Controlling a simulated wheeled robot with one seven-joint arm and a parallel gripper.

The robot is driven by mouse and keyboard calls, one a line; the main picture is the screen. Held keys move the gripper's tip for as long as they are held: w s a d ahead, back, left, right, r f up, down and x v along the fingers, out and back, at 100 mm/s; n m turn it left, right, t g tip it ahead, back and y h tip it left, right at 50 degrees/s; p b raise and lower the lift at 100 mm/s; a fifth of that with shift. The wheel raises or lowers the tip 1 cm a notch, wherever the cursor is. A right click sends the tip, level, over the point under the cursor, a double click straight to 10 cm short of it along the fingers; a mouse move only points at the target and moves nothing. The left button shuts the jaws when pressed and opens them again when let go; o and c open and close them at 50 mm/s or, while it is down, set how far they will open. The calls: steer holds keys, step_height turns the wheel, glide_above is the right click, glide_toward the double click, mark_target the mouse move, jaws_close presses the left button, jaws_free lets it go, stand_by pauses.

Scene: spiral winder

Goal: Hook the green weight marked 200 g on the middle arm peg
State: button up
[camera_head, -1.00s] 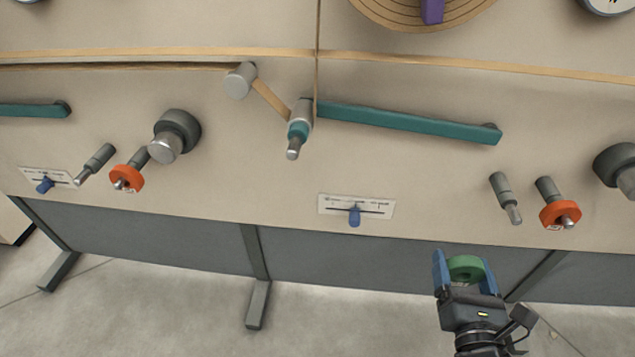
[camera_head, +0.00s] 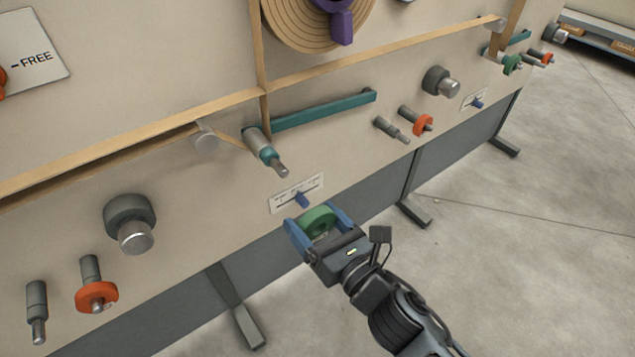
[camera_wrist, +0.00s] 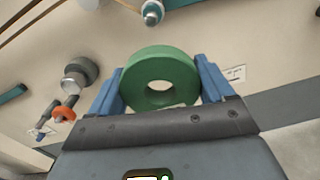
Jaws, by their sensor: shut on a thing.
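The green ring-shaped weight (camera_head: 318,221) is held between the blue fingers of my gripper (camera_head: 319,224); no marking on it is readable. It fills the middle of the wrist view (camera_wrist: 162,66), its central hole facing the camera. The middle arm peg (camera_head: 274,163), grey with a teal collar and bare of any weight, sticks out from the panel at the left end of the teal arm (camera_head: 325,110). The peg also shows at the top of the wrist view (camera_wrist: 152,13). In the head view my gripper is below and right of the peg, with the weight apart from it.
A scale plate with a blue slider (camera_head: 302,199) lies between peg and gripper in the picture. Orange weights hang on pegs at lower left (camera_head: 96,297) and right (camera_head: 423,124). Another green weight (camera_head: 511,65) is on a farther arm. Open floor lies right.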

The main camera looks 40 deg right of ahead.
steer(key=p, duration=0.3)
glide_toward(275, 165)
steer(key=shift+w+d+f, duration=0.15)
steer(key=shift+w, duration=0.5)
steer(key=shift+w+d+f, duration=0.15)
steer(key=shift+w, duration=0.45)
steer(key=shift+w+p, duration=0.75)
steer(key=shift+w, duration=3.3)
steer(key=shift+w+f, duration=0.2)
steer(key=shift+w, duration=0.1)
steer(key=shift+f+b, duration=0.15)
steer(key=shift+b, duration=0.2)
